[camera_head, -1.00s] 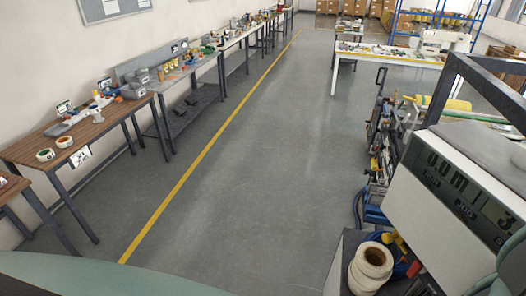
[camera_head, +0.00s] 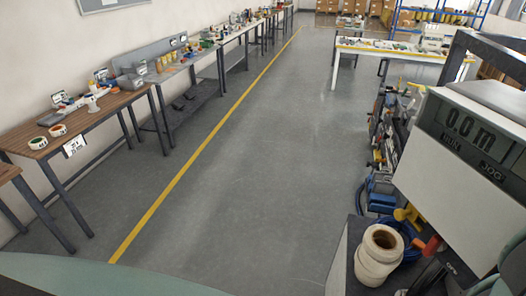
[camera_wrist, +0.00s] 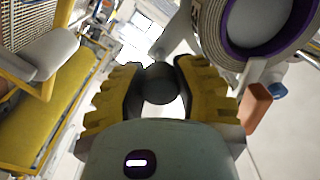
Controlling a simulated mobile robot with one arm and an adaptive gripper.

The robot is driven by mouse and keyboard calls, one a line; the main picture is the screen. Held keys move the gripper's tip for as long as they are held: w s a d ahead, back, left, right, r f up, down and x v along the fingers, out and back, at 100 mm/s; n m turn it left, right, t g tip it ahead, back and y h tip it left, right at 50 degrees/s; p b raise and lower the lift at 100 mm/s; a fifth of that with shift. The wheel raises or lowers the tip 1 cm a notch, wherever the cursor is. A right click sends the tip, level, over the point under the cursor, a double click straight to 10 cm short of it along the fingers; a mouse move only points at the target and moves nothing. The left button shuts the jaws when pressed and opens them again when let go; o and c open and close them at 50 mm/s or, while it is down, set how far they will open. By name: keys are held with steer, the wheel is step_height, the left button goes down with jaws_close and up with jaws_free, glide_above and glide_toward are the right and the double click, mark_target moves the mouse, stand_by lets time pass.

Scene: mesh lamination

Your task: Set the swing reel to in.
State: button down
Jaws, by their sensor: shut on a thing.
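In the wrist view my gripper (camera_wrist: 158,78) has yellow ribbed fingers with dark pads, shut on a dark round knob (camera_wrist: 161,88). What the knob joins is mostly hidden, so I cannot tell for certain that it belongs to the swing reel. A large round roll or reel with a purple inner ring (camera_wrist: 228,45) stands just beyond it at the upper right. I cannot read the swing reel's position. My gripper does not show clearly in the head view.
The machine's display box (camera_head: 458,150) reads 0.0 m at the right. Stacked cream rolls (camera_head: 371,273) stand below it, beside a yellow part (camera_head: 410,215) and a red part (camera_head: 432,245). A yellow roller (camera_wrist: 50,120) lies left in the wrist view. The aisle floor (camera_head: 250,170) is clear.

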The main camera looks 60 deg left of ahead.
steer(key=shift+w+a+f, duration=0.25)
steer(key=shift+f, duration=0.1)
steer(key=shift+w+a+f, duration=0.1)
steer(key=c, duration=0.6)
jaws_free()
steer(key=shift+c, duration=0.2)
steer(key=v, duration=0.7)
steer(key=shift+a, duration=0.15)
